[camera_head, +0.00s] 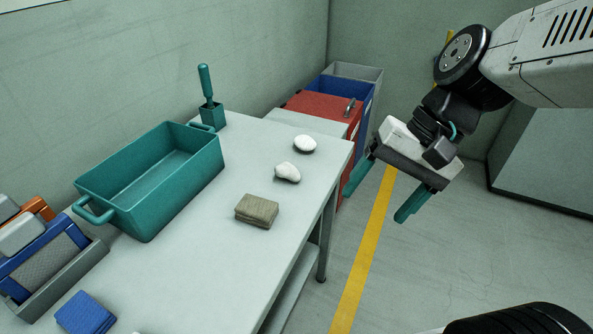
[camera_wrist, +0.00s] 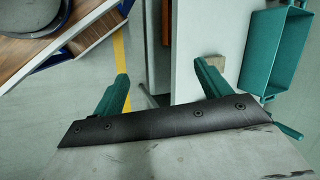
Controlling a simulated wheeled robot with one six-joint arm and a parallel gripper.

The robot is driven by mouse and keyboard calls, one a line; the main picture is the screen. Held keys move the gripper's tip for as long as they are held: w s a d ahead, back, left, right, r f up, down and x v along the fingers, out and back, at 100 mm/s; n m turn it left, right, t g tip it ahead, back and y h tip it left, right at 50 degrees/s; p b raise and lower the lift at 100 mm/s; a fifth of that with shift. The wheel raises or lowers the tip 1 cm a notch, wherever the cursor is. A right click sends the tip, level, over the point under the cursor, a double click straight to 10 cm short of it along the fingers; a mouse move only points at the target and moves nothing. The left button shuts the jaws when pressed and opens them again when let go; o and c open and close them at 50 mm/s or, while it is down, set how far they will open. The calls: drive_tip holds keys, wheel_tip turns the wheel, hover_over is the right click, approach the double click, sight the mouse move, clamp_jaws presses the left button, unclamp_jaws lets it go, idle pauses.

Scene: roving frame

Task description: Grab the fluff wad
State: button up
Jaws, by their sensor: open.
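Two small white lumps lie on the grey table. One, nearer the middle, is uneven and looks like the fluff wad (camera_head: 287,173). The other is a smoother rounded white lump (camera_head: 304,144) close behind it; I cannot be sure which is the wad. My gripper (camera_head: 373,207) is open and empty, hanging in the air to the right of the table's edge, apart from both lumps. In the wrist view its two teal fingers (camera_wrist: 161,70) are spread, and neither white lump can be made out there.
On the table (camera_head: 210,270) are a teal bin (camera_head: 150,205), a brush in a teal holder (camera_head: 208,98), a folded brown cloth (camera_head: 257,211) and a blue cloth (camera_head: 86,313). Red (camera_head: 325,112) and blue (camera_head: 345,90) containers stand beyond.

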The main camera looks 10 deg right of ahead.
drive_tip(key=w+a+f+m+y, duration=0.2)
drive_tip(key=w+a+m+y, duration=0.2)
drive_tip(key=w+a, duration=0.15)
drive_tip(key=m+t+y, duration=0.2)
drive_tip(key=m+t, duration=0.5)
drive_tip(key=m, duration=0.9)
approach(298, 170)
drive_tip(key=x, duration=0.5)
drive_tip(key=shift+s+a+f, duration=0.1)
drive_tip(key=shift+s+a, duration=0.15)
drive_tip(key=shift+s, duration=0.05)
drive_tip(key=shift+w+a+f+m+t, duration=0.15)
drive_tip(key=shift+w+f+m+t, duration=0.1)
drive_tip(key=shift+m+t, duration=0.05)
drive_tip(key=x, duration=0.7)
drive_tip(key=shift+w+r, duration=0.1)
drive_tip(key=shift+w, duration=0.1)
drive_tip(key=c, duration=1.1)
